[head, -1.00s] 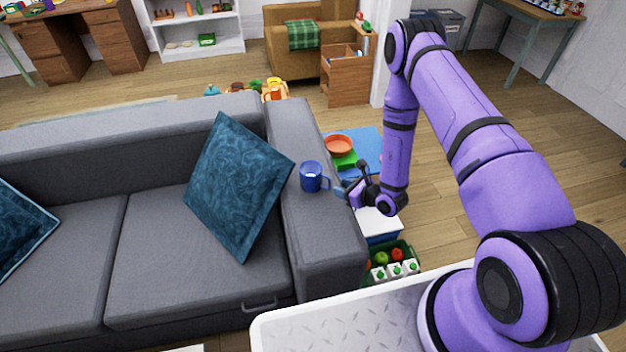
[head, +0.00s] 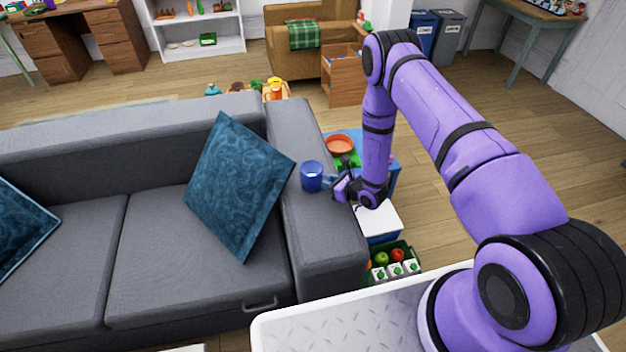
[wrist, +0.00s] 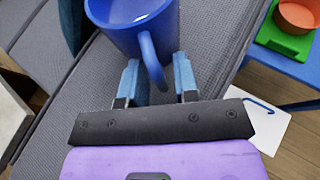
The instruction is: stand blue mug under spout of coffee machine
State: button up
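The blue mug (head: 312,176) stands upright on the grey sofa's right armrest. In the wrist view the mug (wrist: 146,28) is just ahead of my gripper (wrist: 156,76), its handle pointing toward me. My gripper's two blue-tipped fingers are apart, one on each side of the handle, with gaps visible between them and the handle. In the head view my gripper (head: 333,183) is at the mug's right side, at handle height. I cannot make out a coffee machine in either view.
The armrest (head: 319,231) is otherwise clear. A teal cushion (head: 237,187) leans left of the mug. Right of the sofa are an orange bowl (head: 339,146) on a green item, a white-topped box (head: 380,222) and a green crate (head: 416,257) with cartons and fruit.

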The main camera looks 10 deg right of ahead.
grip_shut()
jog(key=shift+r, duration=0.15)
